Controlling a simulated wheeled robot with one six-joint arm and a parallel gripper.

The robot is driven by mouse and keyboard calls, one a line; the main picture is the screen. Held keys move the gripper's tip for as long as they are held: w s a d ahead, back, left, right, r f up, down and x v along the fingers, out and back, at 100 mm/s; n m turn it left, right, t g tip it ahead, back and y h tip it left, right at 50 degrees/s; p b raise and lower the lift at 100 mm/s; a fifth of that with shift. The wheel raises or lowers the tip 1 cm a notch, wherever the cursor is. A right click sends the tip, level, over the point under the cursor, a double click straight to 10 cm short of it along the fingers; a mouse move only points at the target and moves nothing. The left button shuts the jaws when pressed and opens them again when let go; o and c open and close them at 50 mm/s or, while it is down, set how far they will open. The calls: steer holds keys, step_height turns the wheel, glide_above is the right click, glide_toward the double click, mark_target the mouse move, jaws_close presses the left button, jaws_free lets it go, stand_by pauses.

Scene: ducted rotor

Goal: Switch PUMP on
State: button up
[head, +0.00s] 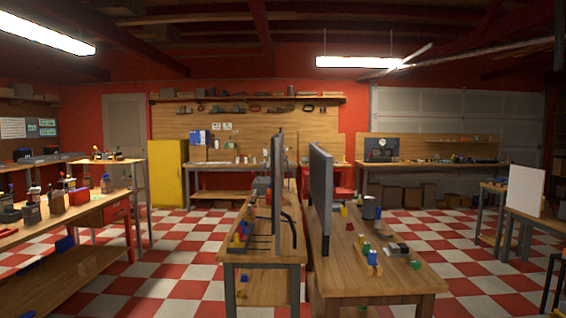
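I see no switch that I can make out as PUMP, and no label with that word is readable in the head view. Two tall dark panels stand upright near the middle, a left panel (277,195) and a right panel (320,198), both seen nearly edge-on, so their faces are mostly hidden. The left panel stands on a wooden table (262,256) and the right one on another wooden table (352,285). My gripper is not in view.
A workbench (20,236) with several tools and containers stands at the left. A yellow cabinet (167,180) is at the back. A white board (525,190) stands on a table at the right. Checkered floor (465,268) is open between the right table and that one.

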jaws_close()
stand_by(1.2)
